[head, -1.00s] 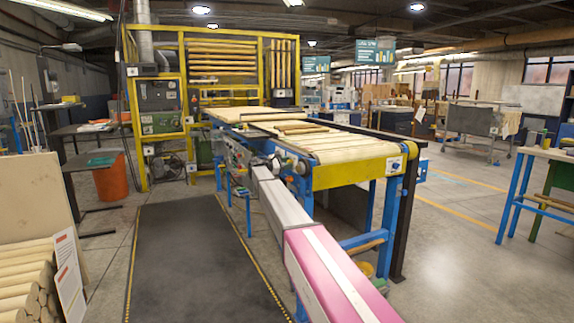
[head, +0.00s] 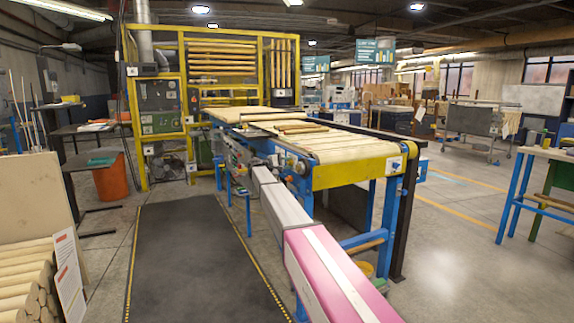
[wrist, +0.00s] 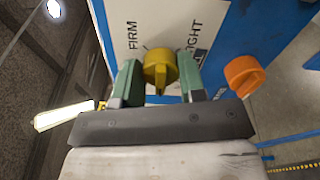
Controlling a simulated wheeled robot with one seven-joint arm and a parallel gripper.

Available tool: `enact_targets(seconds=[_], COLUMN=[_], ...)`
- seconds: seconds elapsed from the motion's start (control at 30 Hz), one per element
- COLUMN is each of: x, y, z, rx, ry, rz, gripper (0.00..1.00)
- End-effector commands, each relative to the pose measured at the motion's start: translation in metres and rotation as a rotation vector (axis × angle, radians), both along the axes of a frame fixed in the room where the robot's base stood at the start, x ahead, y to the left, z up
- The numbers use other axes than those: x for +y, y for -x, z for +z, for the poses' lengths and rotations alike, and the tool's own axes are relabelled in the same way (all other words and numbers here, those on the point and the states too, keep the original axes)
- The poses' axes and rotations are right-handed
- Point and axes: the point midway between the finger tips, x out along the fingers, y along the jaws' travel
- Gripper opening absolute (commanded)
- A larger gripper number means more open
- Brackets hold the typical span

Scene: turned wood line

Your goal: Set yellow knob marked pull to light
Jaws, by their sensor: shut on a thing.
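In the wrist view the yellow knob (wrist: 159,70) sits on a white label plate on a blue panel. The plate carries the words FIRM to the left and a partly covered word ending in "GHT" to the right. My gripper (wrist: 160,82) has its two green fingers on either side of the knob, shut on it. The knob's pointer end is hard to make out. In the head view my pink and white arm reaches to the conveyor's side, and the gripper and knob are too small or hidden to tell.
An orange knob (wrist: 245,76) is close to the right finger on the same panel. The conveyor (head: 350,172) with wooden pieces runs above. A dark floor mat (head: 195,260) lies clear to the left. Stacked dowels (head: 28,275) stand at far left.

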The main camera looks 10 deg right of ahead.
Motion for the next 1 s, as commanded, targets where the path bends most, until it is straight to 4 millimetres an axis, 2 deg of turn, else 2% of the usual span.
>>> enact_targets(seconds=[0.6,1.0], x=[0.0007,0.0010], y=[0.0011,0.0009], z=[-0.0025,-0.0033], rx=[-0.537,-0.746], ry=[-0.175,-0.243], rz=[-0.001,-0.001], gripper=[0.14,0.14])
